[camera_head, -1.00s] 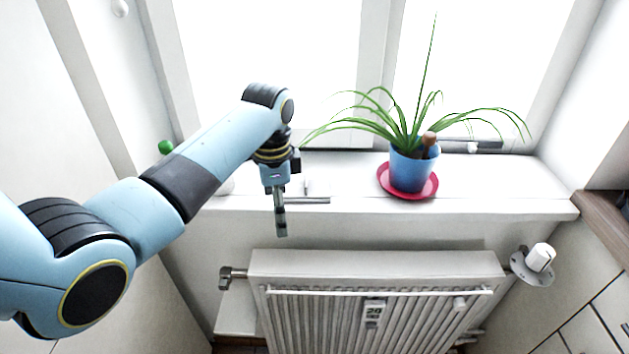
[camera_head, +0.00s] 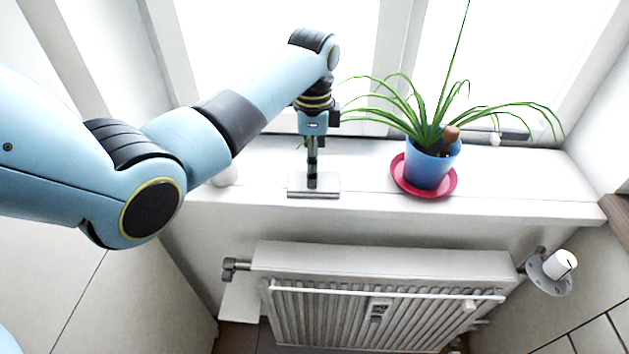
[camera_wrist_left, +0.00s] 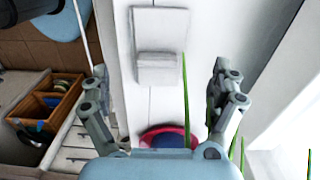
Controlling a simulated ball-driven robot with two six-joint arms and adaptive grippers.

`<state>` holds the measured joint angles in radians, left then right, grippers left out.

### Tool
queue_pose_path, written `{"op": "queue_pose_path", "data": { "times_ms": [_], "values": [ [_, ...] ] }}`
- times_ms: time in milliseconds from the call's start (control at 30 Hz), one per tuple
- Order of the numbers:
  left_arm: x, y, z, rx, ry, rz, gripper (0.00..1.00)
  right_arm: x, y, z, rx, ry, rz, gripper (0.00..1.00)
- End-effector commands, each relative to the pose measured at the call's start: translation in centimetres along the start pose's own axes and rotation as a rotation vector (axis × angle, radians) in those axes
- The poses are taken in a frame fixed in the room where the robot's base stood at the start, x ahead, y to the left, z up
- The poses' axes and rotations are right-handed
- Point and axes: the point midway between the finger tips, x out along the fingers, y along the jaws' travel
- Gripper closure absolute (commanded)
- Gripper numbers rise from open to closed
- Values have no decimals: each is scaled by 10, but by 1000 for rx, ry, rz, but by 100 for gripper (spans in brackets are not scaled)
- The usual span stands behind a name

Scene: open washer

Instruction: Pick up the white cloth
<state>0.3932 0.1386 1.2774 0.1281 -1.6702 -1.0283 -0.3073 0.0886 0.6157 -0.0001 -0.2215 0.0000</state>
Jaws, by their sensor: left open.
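A flat, pale grey-white rectangular piece (camera_head: 300,188) lies on the windowsill near its front edge. In the left wrist view a white rectangle with a raised block (camera_wrist_left: 158,30) lies ahead of my fingers, and I cannot tell whether this is the white cloth. No other cloth shows. My left gripper (camera_head: 312,172) points down over the piece, and its fingers hide part of it. In the left wrist view my left gripper (camera_wrist_left: 161,75) is open, its fingers wide apart with nothing between the tips. My right gripper is not in view.
A blue pot (camera_head: 428,168) with a long-leaved plant stands on a red saucer (camera_head: 440,191) to the right on the sill (camera_head: 530,200). A radiator (camera_head: 385,310) is below. A white roll-like item (camera_head: 562,263) is at right. The sill's right end is clear.

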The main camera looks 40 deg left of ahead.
Motion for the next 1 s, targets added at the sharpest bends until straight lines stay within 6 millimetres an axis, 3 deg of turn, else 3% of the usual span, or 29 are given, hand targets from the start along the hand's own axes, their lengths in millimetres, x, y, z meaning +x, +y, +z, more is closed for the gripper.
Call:
{"op": "queue_pose_path", "data": {
  "times_ms": [267,533,1000],
  "values": [
    [41,2,0,1,-1,4,6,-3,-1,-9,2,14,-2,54],
    [45,2,0,1,0,1,6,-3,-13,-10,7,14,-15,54],
    [45,2,0,0,0,1,64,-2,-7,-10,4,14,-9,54]
  ]
}}
